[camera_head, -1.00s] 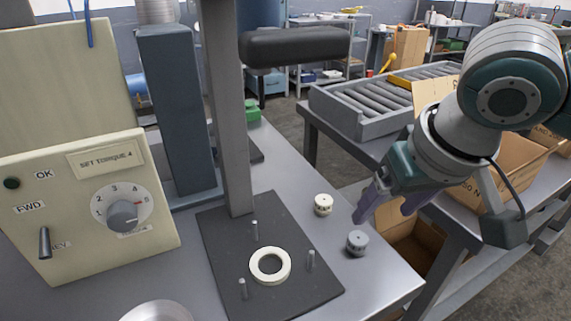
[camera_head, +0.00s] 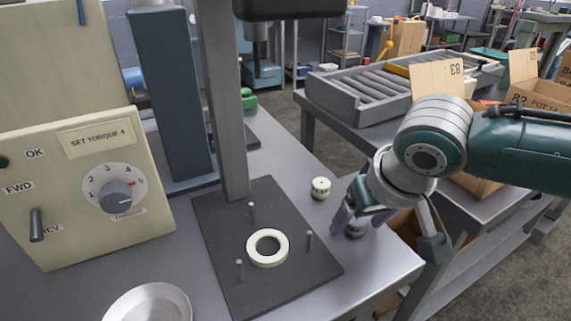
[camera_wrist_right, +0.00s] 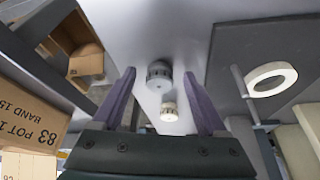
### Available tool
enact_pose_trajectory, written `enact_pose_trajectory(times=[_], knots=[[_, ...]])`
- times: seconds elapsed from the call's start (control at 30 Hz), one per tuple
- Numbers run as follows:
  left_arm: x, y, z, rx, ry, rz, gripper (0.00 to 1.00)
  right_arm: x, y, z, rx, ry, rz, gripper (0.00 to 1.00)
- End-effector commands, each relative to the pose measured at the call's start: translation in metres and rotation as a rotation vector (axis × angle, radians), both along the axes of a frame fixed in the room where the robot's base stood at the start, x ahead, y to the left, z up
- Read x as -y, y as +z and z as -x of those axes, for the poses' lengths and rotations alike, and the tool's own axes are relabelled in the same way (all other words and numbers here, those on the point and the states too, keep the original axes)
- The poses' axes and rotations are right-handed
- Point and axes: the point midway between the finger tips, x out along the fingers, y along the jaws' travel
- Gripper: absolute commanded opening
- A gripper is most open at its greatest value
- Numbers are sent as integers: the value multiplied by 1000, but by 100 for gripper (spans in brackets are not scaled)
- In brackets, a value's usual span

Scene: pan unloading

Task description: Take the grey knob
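The small grey knob (camera_head: 356,230) stands on the grey metal bench right of the dark plate, partly hidden by my right gripper (camera_head: 360,219). In the right wrist view the grey knob (camera_wrist_right: 159,74) shows between the two purple fingertips of the right gripper (camera_wrist_right: 160,74), with a gap on each side. The right gripper is open and holds nothing. A cream knob (camera_head: 320,188) stands on the bench farther back and left; it also shows in the right wrist view (camera_wrist_right: 169,111). My left gripper is not in view.
A dark plate (camera_head: 215,240) with upright pins carries a cream ring (camera_head: 268,262). A grey post (camera_head: 226,120) rises from it. A control panel (camera_head: 70,230) with a grey dial (camera_head: 115,195) stands left. A round dish (camera_head: 150,303) is in front. Boxes and a roller conveyor (camera_head: 375,91) lie right.

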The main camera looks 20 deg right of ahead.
Motion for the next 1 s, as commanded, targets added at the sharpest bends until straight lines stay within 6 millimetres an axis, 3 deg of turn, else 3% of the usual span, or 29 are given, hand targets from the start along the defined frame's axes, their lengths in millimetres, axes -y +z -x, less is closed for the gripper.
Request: enact_pose_trajectory(times=[0.07, 0.63, 1.0], knots=[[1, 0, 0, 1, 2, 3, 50, 0, 0, 0, 0, 0, 0, 66], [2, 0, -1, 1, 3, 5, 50, 0, 0, 0, 0, 0, 1, 2], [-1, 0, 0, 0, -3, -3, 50, 0, 0, 0, 0, 0, 0, 0]])
